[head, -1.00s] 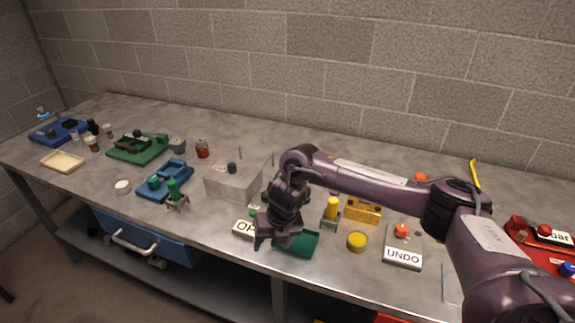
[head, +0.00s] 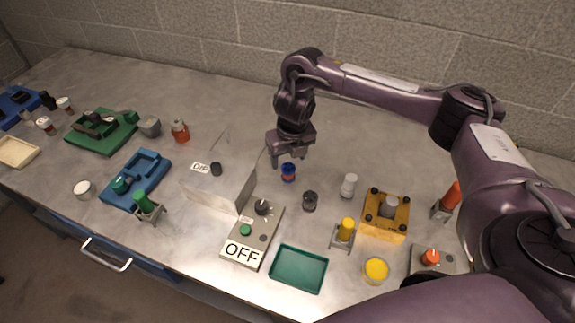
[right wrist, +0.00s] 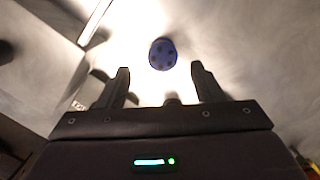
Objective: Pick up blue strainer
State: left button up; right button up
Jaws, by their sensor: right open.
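My left gripper is not in view.
A clear-walled box (head: 222,185) stands left of the strainer. A dark-topped jar (head: 310,201) and a white-topped jar (head: 349,186) stand to its right. An OFF switch box (head: 252,235) and a green tray (head: 298,269) are in front. The table behind is clear.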

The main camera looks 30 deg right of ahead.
aim_at(288, 167)
jog(key=shift+s+f, duration=0.1)
jog(key=shift+f, duration=0.95)
jog(key=f, duration=0.2)
jog(key=w+f, duration=0.1)
jog(key=f, duration=0.1)
jog(key=shift+d+p, duration=0.25)
jog(key=shift+p, duration=0.15)
jog(key=shift+w+f, duration=0.1)
jog(key=shift+c, duration=0.2)
jog(key=c, duration=0.9)
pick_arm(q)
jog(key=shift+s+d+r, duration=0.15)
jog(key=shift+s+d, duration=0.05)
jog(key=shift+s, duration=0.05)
pick_arm(e)
jog(key=shift+c, duration=0.8)
